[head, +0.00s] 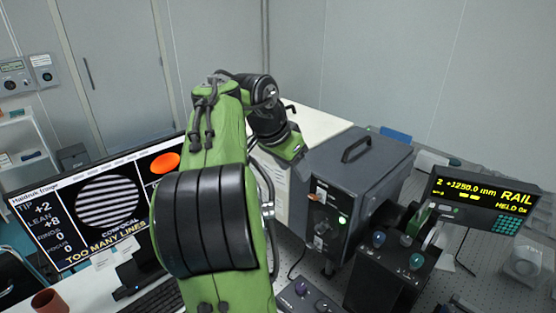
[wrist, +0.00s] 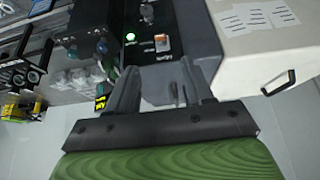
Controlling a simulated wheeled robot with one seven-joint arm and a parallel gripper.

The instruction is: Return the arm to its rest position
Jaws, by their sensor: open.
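My green and black arm rises through the middle of the head view and bends over toward the grey instrument box (head: 357,175). My gripper (wrist: 160,80) shows in the wrist view with its two grey fingers apart and nothing held between them. The fingers point toward the front panel of the box, which has a green light and an orange switch (wrist: 161,43). I cannot tell how far the fingertips are from the panel. In the head view the fingers are hard to make out near the box's left side.
A monitor (head: 95,205) reading "TOO MANY LINES" stands left of my arm. A black knob box (head: 398,270) and a yellow-lettered rail display (head: 484,202) stand at the right. A small control box (head: 305,298) sits in front, and a red-brown cup (head: 48,301) at lower left.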

